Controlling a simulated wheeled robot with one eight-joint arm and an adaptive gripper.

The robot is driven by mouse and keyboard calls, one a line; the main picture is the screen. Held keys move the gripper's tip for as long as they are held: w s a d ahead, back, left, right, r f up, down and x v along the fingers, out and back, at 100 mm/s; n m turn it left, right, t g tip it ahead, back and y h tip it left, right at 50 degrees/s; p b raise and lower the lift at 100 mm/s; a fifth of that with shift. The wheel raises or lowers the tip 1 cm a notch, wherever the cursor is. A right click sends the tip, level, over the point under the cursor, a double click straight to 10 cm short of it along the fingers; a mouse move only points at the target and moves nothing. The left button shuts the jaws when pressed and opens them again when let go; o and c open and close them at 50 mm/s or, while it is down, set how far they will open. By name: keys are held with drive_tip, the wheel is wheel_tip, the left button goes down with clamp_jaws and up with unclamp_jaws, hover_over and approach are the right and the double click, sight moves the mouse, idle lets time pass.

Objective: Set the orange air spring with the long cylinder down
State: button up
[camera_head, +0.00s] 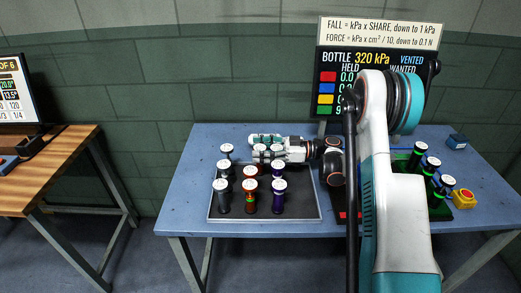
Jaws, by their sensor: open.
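Several air springs with white round tops stand upright on a dark tray (310,210). In the middle column, one orange air spring (250,203) at the front has a green band. Another orange air spring (250,173) stands just behind it and is partly hidden. I cannot tell which has the long cylinder. My gripper (262,141) is open and reaches left over the back of the tray, by the rear row of springs. Its fingertips are small and partly hidden, and no held spring is clear to me.
Dark grey springs (222,202) stand left and purple ones (278,202) right on the tray. Green-banded springs (434,183) stand on a rack at the right, near a yellow box with a red button (464,198). A display board (335,80) stands behind. My arm hides the table's middle.

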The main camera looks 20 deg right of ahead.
drive_tip(key=shift+d+r, duration=0.2)
drive_tip(key=shift+d, duration=0.05)
drive_tip(key=p+v, duration=0.3)
drive_tip(key=v, duration=0.8)
drive_tip(key=shift+s+d+p, duration=0.2)
drive_tip(key=shift+d+p, duration=0.05)
drive_tip(key=shift+p, duration=0.1)
